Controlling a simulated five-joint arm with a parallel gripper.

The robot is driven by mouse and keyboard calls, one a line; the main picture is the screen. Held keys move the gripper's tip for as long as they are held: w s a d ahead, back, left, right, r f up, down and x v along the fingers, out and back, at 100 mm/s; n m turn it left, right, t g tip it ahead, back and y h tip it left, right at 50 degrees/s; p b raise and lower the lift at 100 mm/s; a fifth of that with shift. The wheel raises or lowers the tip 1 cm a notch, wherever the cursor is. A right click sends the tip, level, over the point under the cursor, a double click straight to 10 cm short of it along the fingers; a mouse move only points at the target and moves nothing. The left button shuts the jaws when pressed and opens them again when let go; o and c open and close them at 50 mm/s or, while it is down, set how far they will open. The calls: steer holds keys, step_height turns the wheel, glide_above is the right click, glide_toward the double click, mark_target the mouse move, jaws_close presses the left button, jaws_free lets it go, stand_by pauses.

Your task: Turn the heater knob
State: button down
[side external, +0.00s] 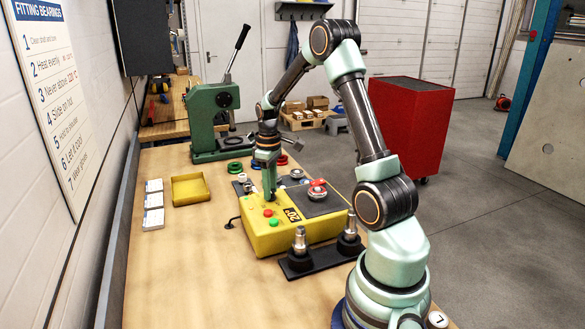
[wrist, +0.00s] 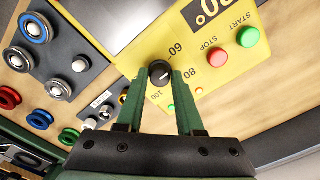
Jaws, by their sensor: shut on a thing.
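The heater is a yellow box (side external: 300,236) on the bench, with a display reading about 20° on its front. Its black knob (wrist: 160,73) has a white pointer line and a scale of 60, 80 and 100 around it. My gripper (wrist: 168,82) has its green fingertips on either side of the knob, shut on it. In the side view my gripper (side external: 269,192) points down onto the heater's left part, and the knob is hidden there. The red stop button (wrist: 217,57) and green start button (wrist: 248,37) are beside the scale.
A green press (side external: 214,112) stands behind. A yellow tray (side external: 190,189) and white boxes (side external: 153,205) lie to the left. A black stand with metal posts (side external: 318,259) is in front of the heater. Bearings (wrist: 37,28) and coloured rings (wrist: 42,119) lie nearby.

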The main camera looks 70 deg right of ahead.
steer(key=m, duration=1.2)
steer(key=shift+m, duration=0.4)
steer(key=m, duration=0.6)
steer(key=shift+r, duration=0.1)
steer(key=m, duration=0.6)
steer(key=c, duration=0.5)
jaws_free()
steer(key=shift+c, duration=0.2)
